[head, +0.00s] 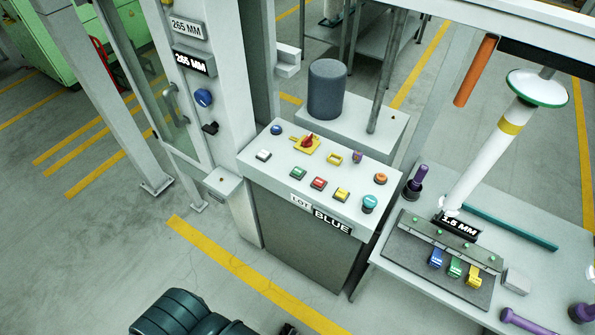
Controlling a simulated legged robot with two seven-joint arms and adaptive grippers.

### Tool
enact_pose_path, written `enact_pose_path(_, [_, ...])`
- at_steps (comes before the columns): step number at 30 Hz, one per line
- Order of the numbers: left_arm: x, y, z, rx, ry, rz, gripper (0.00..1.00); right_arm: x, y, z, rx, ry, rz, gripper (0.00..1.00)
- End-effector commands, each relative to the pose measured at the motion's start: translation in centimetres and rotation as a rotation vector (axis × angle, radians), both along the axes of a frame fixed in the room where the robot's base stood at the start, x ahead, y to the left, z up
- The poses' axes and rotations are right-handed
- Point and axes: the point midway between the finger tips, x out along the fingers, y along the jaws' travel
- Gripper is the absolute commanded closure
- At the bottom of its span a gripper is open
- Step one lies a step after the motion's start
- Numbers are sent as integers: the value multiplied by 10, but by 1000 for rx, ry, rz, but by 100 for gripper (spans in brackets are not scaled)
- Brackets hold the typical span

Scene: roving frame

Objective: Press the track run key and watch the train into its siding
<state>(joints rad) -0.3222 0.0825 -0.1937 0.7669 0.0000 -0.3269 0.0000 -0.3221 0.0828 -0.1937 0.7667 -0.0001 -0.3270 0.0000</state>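No train, track or siding can be made out in the head view, and no control is readable as a track run key. A grey control console (262,171) stands in the middle with several coloured buttons, including a green one (299,173), a red one (318,183) and a yellow one (342,194). A red rotary switch on a yellow plate (306,144) sits at its back. On the right bench, a dark plate (415,243) carries blue (436,258), green (455,267) and yellow (473,275) keys. Neither gripper can be made out.
A white bench (500,225) stands at the right, with a white post with a yellow band (485,160) over it. A grey cylinder (327,88) stands behind the console. A dark ribbed shape (180,315) is at the bottom edge. Floor is open at left.

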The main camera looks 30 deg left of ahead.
Motion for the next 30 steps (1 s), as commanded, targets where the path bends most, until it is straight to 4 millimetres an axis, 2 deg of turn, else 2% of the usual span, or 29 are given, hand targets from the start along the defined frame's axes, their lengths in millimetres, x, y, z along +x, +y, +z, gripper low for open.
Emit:
enact_pose_path(1, [0, 0, 0, 0, 0, 0, 88, 0, 0, 0, 0, 0, 0, 0])
enact_pose_path(3, [0, 0, 0, 0, 0, 0, 100, 0, 0, 0, 0, 0, 0, 0])
enact_pose_path(30, [0, 1, 0, 1, 1, 0, 100, 0, 0, 0, 0, 0, 0, 0])
